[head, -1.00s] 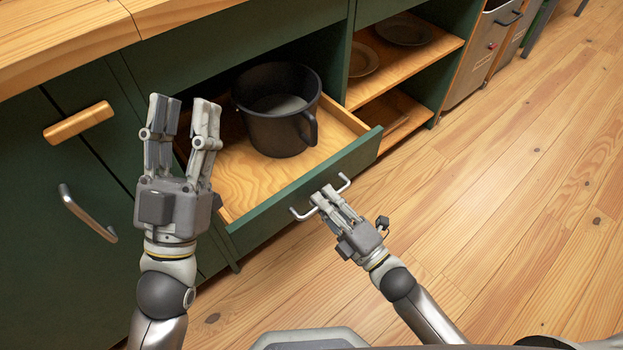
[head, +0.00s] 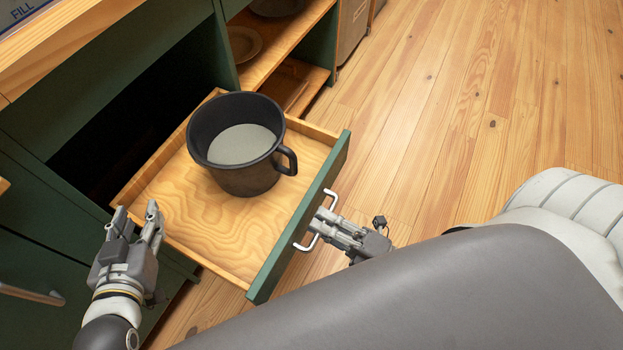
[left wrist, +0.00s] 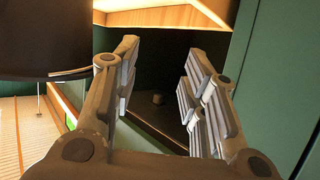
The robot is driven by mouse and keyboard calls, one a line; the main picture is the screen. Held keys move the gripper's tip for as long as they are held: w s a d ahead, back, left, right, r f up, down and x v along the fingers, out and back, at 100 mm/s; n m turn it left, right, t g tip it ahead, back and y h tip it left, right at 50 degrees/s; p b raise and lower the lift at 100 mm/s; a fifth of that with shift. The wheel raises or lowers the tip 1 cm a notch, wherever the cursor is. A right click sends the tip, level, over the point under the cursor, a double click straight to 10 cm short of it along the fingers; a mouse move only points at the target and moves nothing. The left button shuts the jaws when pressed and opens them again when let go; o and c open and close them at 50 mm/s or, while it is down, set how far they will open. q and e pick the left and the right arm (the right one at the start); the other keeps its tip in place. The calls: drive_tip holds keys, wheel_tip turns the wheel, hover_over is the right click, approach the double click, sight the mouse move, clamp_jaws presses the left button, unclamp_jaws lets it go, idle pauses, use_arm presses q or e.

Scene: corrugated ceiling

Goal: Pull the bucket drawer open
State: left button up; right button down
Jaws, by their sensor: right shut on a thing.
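The drawer (head: 296,226) has a green front and a pale wooden inside, and stands pulled far out of the green cabinet. A black bucket (head: 238,180) with a side handle and grey contents stands upright in it. My right gripper (head: 322,218) is shut on the drawer's metal handle (head: 309,240). My left gripper (head: 136,217) is open and empty beside the drawer's left side. In the left wrist view, its two fingers (left wrist: 160,95) are apart with nothing between them. A dark shape at the upper left there looks like the bucket (left wrist: 40,40).
The green cabinet (head: 125,70) has a dark opening behind the drawer. Open wooden shelves (head: 285,45) with a plate (head: 243,43) are to its right. A metal handle (head: 32,294) juts out at the lower left. The wooden floor (head: 450,110) at right is clear.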

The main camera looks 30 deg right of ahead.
drive_tip(key=shift+s, duration=0.2)
drive_tip(key=c, duration=1.5)
unclamp_jaws()
drive_tip(key=shift+d, duration=0.1)
drive_tip(key=v, duration=1.2)
drive_tip(key=shift+f, duration=0.1)
